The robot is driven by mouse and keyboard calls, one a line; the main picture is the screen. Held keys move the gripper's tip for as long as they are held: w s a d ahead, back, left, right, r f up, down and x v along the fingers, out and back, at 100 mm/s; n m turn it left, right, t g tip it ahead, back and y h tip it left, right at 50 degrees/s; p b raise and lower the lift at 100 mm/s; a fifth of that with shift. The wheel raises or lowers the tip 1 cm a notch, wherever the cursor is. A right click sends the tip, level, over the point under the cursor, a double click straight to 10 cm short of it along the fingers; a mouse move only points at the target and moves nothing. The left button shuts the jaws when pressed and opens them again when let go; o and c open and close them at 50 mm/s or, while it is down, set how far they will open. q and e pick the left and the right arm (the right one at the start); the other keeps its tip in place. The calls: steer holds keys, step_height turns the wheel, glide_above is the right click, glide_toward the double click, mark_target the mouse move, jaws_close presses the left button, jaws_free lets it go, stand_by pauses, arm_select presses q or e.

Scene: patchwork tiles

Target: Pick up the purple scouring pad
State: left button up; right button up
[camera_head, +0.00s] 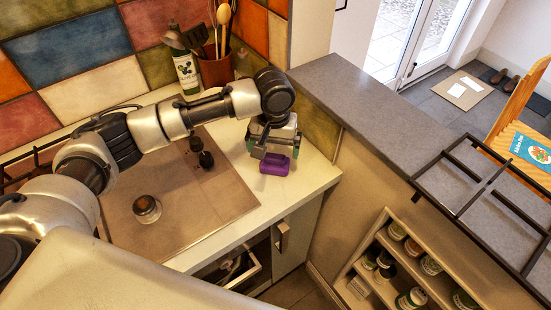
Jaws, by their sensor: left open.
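The purple scouring pad (275,164) lies on the white counter near its right front corner. My left gripper (273,155) is directly above the pad, pointing down, with its fingers apart. The fingertips are close to the pad's upper side, and I cannot tell whether they touch it. Part of the pad is hidden behind the gripper. My right gripper is not in view.
A brown board (185,205) with a small glass jar (146,207) and a dark bottle (205,158) is left of the pad. A utensil pot (216,70) and a green bottle (187,72) stand behind. A grey ledge (365,115) rises at the right.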

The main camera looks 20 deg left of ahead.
mark_target(275, 156)
arm_select(q)
steer(key=shift+s+f, duration=0.15)
steer(key=shift+f, duration=0.35)
steer(key=shift+a+f, duration=0.1)
steer(key=shift+f, duration=0.2)
steer(key=f, duration=0.2)
steer(key=w+f+p, duration=0.1)
steer(key=f, duration=0.1)
steer(key=shift+f, duration=0.7)
steer(key=c, duration=0.9)
steer(key=shift+r, duration=0.25)
step_height(275, 156, up, 10)
steer(key=shift+f+b, duration=0.2)
steer(key=shift+b, duration=0.35)
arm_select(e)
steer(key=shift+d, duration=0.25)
